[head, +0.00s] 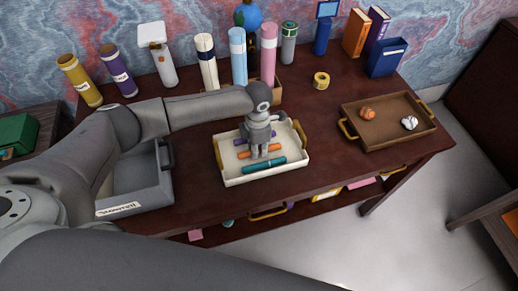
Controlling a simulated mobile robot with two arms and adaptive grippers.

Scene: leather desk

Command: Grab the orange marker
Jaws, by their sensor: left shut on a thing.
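The orange marker (244,155) lies in a cream tray (232,178) with yellow handles, on the dark wooden desk. My left gripper (260,155) reaches down into the tray and is shut on the orange marker near its middle, hiding that part. The marker's two ends show on either side of the fingers. A teal marker (262,166) lies just in front of it, and a purple marker (240,142) lies behind, partly covered by the gripper. My right gripper is not in view.
A grey bin (130,200) stands left of the tray. A brown tray (365,138) with crumpled balls lies to the right. Yellow tape (321,79), tubes and books line the back. The desk between the trays is clear.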

